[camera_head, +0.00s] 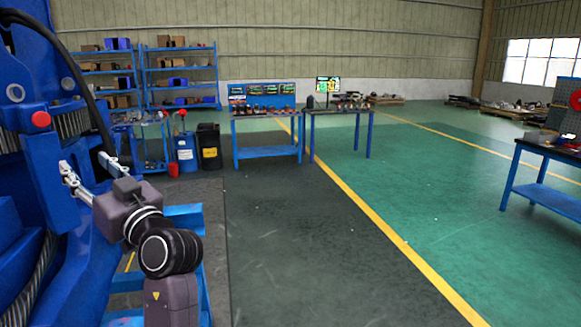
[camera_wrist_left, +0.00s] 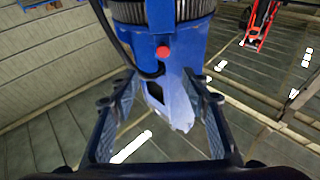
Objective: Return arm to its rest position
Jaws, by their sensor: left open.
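My left gripper (camera_head: 84,163) is at the left of the head view, at the end of my dark grey arm, with its fingers towards a large blue machine (camera_head: 40,165). In the left wrist view, the two dark fingers of the gripper (camera_wrist_left: 158,82) are spread apart, with nothing held between them. My right gripper is not in view.
A black cable (camera_head: 88,85) hangs along the machine near my gripper. Blue shelves (camera_head: 181,83) stand at the back, with a blue barrel (camera_head: 185,153) and black bin (camera_head: 209,148) before them. Workbenches (camera_head: 267,152) stand further right.

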